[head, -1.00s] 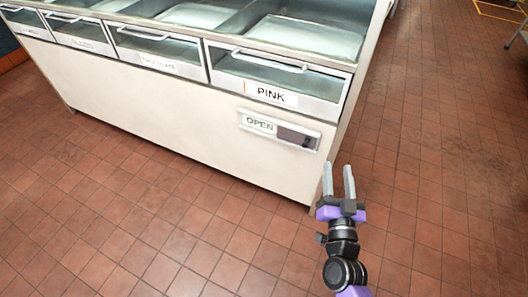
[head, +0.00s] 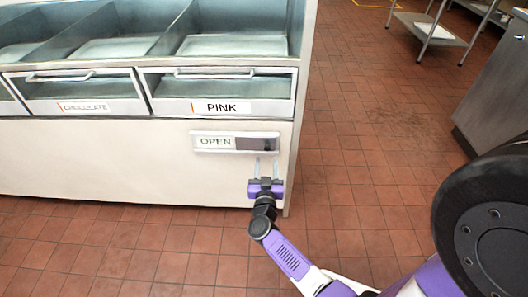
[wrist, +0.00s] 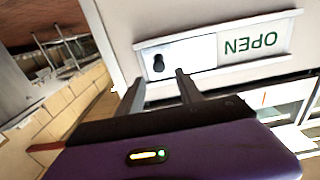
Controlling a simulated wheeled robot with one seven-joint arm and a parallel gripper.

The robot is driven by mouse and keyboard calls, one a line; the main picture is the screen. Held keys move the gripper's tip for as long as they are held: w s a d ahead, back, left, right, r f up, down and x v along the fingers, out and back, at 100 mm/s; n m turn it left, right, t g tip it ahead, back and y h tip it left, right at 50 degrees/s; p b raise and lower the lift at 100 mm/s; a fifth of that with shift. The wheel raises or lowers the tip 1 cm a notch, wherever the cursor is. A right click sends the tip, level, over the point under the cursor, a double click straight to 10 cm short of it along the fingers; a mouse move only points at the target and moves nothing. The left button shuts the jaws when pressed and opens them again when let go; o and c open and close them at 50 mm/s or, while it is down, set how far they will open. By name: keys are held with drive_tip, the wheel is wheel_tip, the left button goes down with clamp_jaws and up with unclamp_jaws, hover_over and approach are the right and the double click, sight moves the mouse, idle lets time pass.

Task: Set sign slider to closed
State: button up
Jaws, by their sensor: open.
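The sign slider (head: 236,142) is a flat pale frame on the front panel of the white counter. It reads OPEN at its left end, with a dark section at its right end. In the wrist view the sign (wrist: 218,47) appears upside down, with a small black knob (wrist: 158,63) on a pale plate beside the word OPEN. My gripper (head: 267,168) is open and empty, just below the right part of the sign. In the wrist view its two fingers (wrist: 158,85) point at the panel near the knob. I cannot tell whether they touch anything.
The counter (head: 110,165) has glass-fronted drawers above the sign, with labels PINK (head: 222,107) and CHOCOLATE (head: 83,107). Open tiled floor (head: 350,150) lies to the right. A metal table (head: 425,25) and a grey cabinet (head: 495,85) stand farther right.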

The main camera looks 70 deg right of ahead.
sight(267, 149)
drive_tip(key=b+x, duration=0.1)
drive_tip(key=x, duration=0.5)
drive_tip(key=shift+w+d+b, duration=0.1)
drive_tip(key=shift+d+b, duration=0.2)
clamp_jaws()
idle(1.1)
